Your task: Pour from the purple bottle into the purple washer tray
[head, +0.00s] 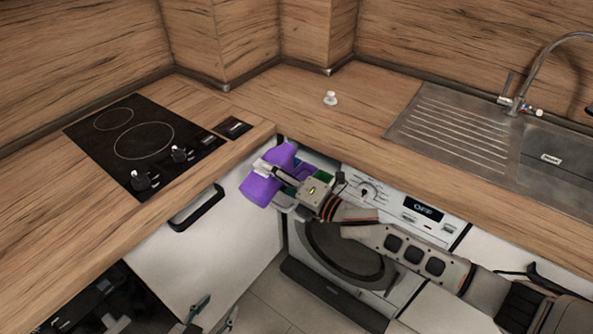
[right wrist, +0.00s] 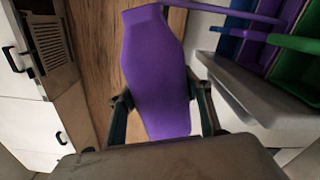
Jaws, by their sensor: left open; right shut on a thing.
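The purple bottle (head: 262,188) is in my right gripper (head: 275,172), beside the front of the washer's detergent drawer. In the right wrist view the bottle (right wrist: 158,75) stands between the two fingers of the right gripper (right wrist: 163,103), its narrower end at the top of the picture. It looks somewhat tilted in the head view; I see no stream. The drawer has blue, purple and green trays; the purple washer tray (right wrist: 257,55) lies right of the bottle in the right wrist view, apart from it there. My left gripper (head: 214,317) is open and empty at the bottom, partly cut off.
The washer (head: 384,203) stands under the wooden counter (head: 290,110). A small white cap-like thing (head: 331,98) sits on the counter. A hob (head: 143,145) is at left, a sink (head: 553,165) at right. A white cabinet front (head: 215,245) stands left of the bottle.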

